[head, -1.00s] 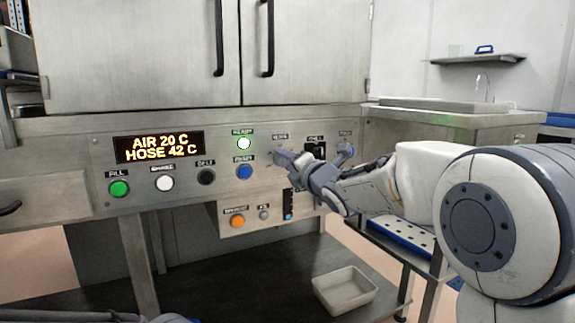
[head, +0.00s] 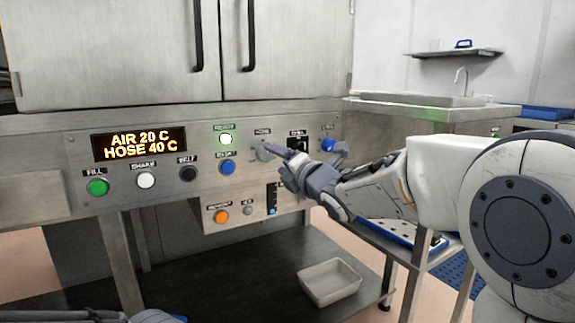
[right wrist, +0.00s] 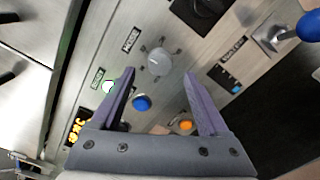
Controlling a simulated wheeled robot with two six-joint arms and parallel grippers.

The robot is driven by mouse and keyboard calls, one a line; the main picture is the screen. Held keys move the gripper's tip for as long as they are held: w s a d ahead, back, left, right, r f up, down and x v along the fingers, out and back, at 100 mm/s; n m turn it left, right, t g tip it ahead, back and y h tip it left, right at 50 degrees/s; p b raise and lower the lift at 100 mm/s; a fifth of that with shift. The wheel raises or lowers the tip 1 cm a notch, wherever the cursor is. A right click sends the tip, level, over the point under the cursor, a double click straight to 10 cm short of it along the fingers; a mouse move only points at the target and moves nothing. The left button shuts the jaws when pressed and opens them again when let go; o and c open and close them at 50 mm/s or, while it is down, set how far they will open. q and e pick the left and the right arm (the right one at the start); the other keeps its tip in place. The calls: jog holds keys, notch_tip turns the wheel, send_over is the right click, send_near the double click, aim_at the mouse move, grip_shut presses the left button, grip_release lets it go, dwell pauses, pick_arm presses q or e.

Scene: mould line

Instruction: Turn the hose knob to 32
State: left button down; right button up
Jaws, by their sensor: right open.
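The grey round hose knob (head: 263,153) sits on the steel panel under its label, right of the lit green button. In the right wrist view the hose knob (right wrist: 159,62) lies just beyond and between the fingertips. The display (head: 139,144) reads AIR 20 C and HOSE 40 C. My right gripper (head: 276,151) is in front of the panel close to the knob. In the right wrist view my right gripper (right wrist: 159,76) is open, with nothing seen between its fingers. Whether a finger touches the knob is unclear. My left gripper is not in view.
A blue button (head: 227,168) is left of and below the knob. A black drill switch (head: 297,147) and a blue-handled lever (head: 332,146) are to its right. An orange button (head: 221,217) is on the lower panel. A white tray (head: 330,282) lies on the lower shelf.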

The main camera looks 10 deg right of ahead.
jog(key=v, duration=0.5)
jog(key=shift+s+d+p, duration=0.1)
jog(key=shift+s+p, duration=0.2)
jog(key=shift+s, duration=0.05)
